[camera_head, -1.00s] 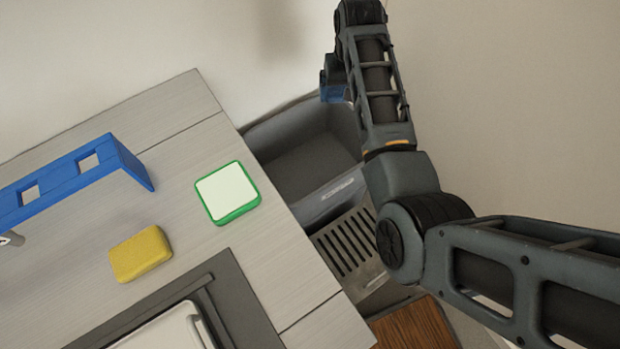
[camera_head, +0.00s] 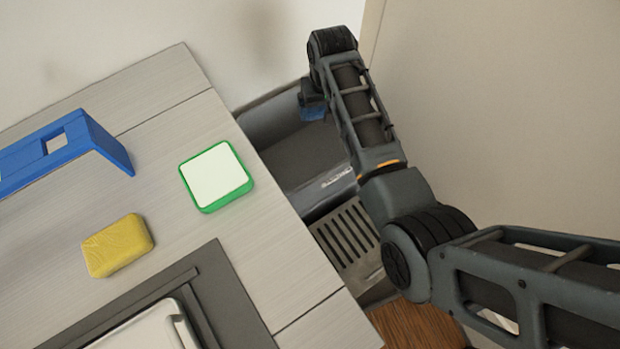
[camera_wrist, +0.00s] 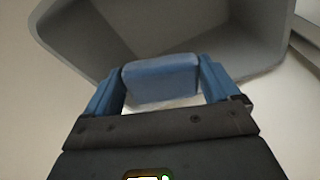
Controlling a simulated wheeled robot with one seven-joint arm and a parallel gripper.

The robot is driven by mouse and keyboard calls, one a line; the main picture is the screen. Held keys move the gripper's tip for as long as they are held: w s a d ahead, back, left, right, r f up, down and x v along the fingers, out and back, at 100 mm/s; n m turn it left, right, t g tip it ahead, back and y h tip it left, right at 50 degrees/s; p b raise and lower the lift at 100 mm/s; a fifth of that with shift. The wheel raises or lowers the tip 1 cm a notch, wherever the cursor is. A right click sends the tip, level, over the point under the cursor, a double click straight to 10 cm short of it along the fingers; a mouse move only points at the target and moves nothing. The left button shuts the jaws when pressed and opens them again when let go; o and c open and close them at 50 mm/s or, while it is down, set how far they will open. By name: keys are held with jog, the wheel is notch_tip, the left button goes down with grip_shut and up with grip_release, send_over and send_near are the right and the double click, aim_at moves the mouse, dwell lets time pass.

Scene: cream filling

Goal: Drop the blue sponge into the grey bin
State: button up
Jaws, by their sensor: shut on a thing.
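The blue sponge (camera_wrist: 162,78) is held between the two blue fingers of my gripper (camera_wrist: 161,84) in the wrist view. The grey bin (camera_wrist: 95,25) lies beyond the sponge there, its opening spreading across the top of that view. In the head view, the grey bin (camera_head: 300,158) sits beside the right edge of the counter. My gripper (camera_head: 312,114) shows small and blue at the bin's far end, over its opening. The sponge cannot be told from the fingers in the head view.
A green-edged white block (camera_head: 215,176), a yellow sponge (camera_head: 118,245) and a blue holder (camera_head: 60,155) stand on the counter (camera_head: 285,270). A slotted grey tray (camera_head: 347,235) is in front of the bin. A wall is behind.

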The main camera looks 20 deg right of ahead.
jog(key=shift+f+b, duration=0.3)
jog(key=shift+f, duration=0.25)
jog(key=shift+r, duration=0.1)
jog(key=o, duration=0.8)
jog(key=shift+s+a+r+p, duration=0.1)
jog(key=shift+s+r, duration=0.1)
jog(key=shift+r, duration=1.05)
jog(key=shift+s+d+r+p, duration=0.15)
jog(key=shift+s+r, duration=0.1)
jog(key=shift+r, duration=1.05)
jog(key=shift+s+a+r+p, duration=0.1)
jog(key=shift+s+a+r, duration=0.1)
jog(key=shift+r, duration=1.05)
